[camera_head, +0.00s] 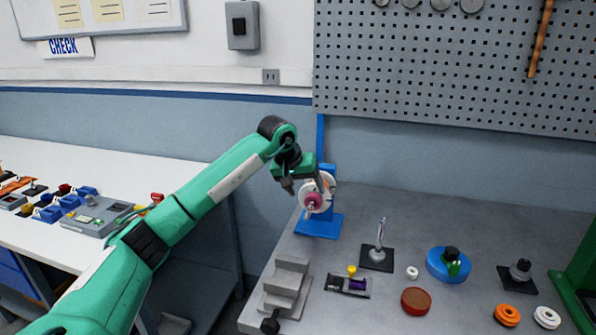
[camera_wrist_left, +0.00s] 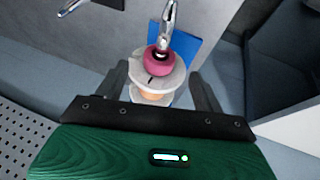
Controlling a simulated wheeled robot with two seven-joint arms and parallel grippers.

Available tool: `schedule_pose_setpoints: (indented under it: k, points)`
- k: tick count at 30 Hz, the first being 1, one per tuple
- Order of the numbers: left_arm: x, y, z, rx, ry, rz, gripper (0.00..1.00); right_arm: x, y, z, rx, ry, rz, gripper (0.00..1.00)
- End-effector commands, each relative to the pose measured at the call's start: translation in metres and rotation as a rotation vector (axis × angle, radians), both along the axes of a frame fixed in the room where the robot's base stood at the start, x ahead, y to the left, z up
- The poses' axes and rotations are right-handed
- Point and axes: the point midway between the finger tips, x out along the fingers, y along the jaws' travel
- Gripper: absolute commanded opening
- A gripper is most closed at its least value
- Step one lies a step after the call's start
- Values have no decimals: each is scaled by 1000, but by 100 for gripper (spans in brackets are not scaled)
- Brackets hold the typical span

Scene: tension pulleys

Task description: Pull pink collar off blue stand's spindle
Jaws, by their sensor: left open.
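The blue stand (camera_head: 317,224) stands upright at the back left of the grey table; its blue base (camera_wrist_left: 186,50) also shows in the left wrist view. A pink collar (camera_head: 313,202) sits on its metal spindle (camera_wrist_left: 168,22), in front of a white disc (camera_head: 306,190). In the left wrist view the pink collar (camera_wrist_left: 161,64) is against the disc, with an orange part (camera_wrist_left: 154,96) behind it. My left gripper (camera_head: 306,183) is open at the stand, its fingers on either side of the disc. I cannot tell whether they touch it. My right gripper is out of view.
Grey steps (camera_head: 285,285), a small upright spindle on a black base (camera_head: 377,258), a blue disc (camera_head: 449,265), a red-brown disc (camera_head: 415,301) and small rings share the grey table. A dark green structure (camera_head: 580,268) stands at the right edge. A perforated board (camera_head: 455,70) rises behind.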

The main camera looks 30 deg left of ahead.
Motion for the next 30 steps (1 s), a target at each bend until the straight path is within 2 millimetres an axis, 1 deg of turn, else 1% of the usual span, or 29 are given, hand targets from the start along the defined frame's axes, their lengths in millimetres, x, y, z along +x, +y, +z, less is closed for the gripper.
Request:
schedule_pose_setpoints:
  k: [1,6,10,15,22,23,27,30]
  points:
    - [4,-2,-8,-2,3,1,69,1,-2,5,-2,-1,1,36]
    - [16,-5,-32,-2,3,1,69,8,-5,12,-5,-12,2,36]
    - [22,-7,-44,-2,1,0,69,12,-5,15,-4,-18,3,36]
    - [25,-8,-51,-1,0,1,69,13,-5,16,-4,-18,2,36]
    - [25,-8,-52,-1,-1,1,69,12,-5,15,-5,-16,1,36]
    - [25,-8,-52,-1,-1,1,65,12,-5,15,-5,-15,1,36]
    - [25,-8,-51,-1,-1,1,38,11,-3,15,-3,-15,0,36]
    - [25,-8,-51,-1,-1,1,21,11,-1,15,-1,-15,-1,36]
